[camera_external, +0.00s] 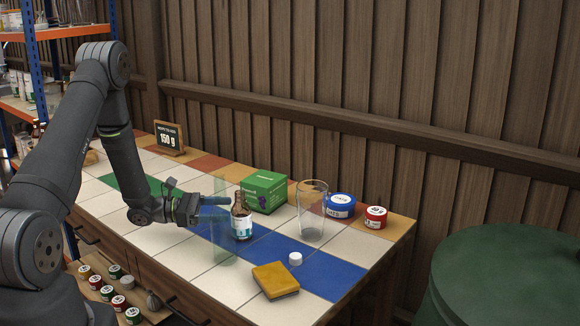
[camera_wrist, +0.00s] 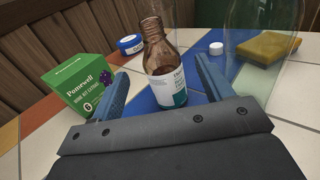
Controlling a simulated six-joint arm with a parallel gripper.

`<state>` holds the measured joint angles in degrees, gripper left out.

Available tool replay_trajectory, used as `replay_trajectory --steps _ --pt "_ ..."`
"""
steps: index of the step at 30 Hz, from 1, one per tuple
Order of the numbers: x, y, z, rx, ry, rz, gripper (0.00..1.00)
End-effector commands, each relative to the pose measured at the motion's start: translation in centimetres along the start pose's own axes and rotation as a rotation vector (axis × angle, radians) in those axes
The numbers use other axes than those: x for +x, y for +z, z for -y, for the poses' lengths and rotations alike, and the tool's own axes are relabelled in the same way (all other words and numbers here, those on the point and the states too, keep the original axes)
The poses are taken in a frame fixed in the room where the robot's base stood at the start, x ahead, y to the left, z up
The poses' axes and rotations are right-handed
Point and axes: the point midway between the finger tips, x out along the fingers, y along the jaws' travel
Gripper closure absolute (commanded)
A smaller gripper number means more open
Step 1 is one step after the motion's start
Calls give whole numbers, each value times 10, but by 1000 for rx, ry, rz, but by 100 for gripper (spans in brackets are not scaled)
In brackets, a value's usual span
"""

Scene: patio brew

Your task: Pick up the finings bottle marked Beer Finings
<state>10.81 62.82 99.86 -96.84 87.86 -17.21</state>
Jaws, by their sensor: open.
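A brown glass bottle (camera_external: 241,218) with a white and teal label stands upright on the tiled counter. In the wrist view the bottle (camera_wrist: 163,65) stands between the two blue fingers, its label only partly readable. My gripper (camera_external: 222,209) is open around or just short of the bottle; contact does not show. In the wrist view its fingertips (camera_wrist: 160,75) lie on either side of the bottle, with gaps visible. A clear upright glass shape (camera_external: 222,235) overlaps my gripper in the external view.
A green box (camera_external: 264,191) stands close behind the bottle. A clear drinking glass (camera_external: 311,212), a blue tin (camera_external: 341,206), a red tin (camera_external: 376,217), a white cap (camera_external: 295,258) and a yellow sponge (camera_external: 275,280) lie to the right. Blue tiles (camera_external: 325,272) between them are partly clear.

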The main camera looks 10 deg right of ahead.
Motion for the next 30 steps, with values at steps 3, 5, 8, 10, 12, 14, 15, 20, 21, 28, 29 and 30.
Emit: replay_trajectory --steps 3,5,8,10,12,14,15,20,21,28,29,30 --pt "0 -21 0 -3 0 0 27" --pt "0 -29 0 -3 0 0 27" --pt "0 -40 0 -2 0 0 27" --pt "8 -38 0 1 -3 0 27" --pt "11 -38 0 1 -2 0 27" --pt "14 -38 0 0 -2 0 27" --pt "16 -38 0 0 -2 0 27" --pt "39 -38 1 0 -5 1 27" --pt "46 -38 1 1 -5 0 27" --pt "72 -38 1 0 -2 0 27" --pt "74 -38 1 0 -2 0 27" --pt "75 -38 1 0 -2 0 27"
